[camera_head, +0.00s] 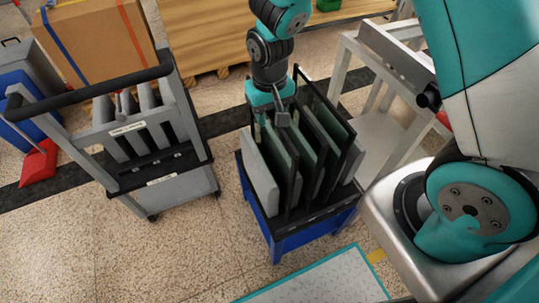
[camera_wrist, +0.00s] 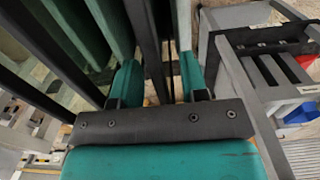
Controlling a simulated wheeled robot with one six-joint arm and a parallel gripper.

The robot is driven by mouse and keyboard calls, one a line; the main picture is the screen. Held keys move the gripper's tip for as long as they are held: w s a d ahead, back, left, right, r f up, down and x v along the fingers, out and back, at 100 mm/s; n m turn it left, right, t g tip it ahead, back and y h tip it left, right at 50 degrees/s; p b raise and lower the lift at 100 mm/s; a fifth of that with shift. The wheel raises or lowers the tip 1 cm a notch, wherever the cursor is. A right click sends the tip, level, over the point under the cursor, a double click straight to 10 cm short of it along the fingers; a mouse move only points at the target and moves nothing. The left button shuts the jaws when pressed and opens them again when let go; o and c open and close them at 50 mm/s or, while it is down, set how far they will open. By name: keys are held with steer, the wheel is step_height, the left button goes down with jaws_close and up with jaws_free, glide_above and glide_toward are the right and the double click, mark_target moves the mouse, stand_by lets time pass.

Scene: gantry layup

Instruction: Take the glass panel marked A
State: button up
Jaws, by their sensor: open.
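Several dark green glass panels (camera_head: 307,150) stand upright in a black slotted rack on a blue stand (camera_head: 300,233). A light grey panel (camera_head: 259,172) stands at the rack's left side. I cannot read a mark A on any panel. My gripper (camera_head: 272,122) points down at the rack's far left, by the upper panel edges. In the wrist view my open gripper (camera_wrist: 157,85) has its two teal fingers apart, with dark upright edges between them. Green panels (camera_wrist: 110,25) show to the left of the fingers. I cannot tell whether the fingers touch anything.
A grey trolley (camera_head: 165,190) with a black handle and several grey panels stands to the left. A metal frame table (camera_head: 370,130) is close on the right. Behind are cardboard boxes (camera_head: 98,40) on pallets. A teal-edged mat (camera_head: 320,280) lies in front.

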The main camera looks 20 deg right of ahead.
steer(key=shift+f, duration=0.8)
jaws_close()
steer(key=shift+r, duration=0.1)
stand_by(0.7)
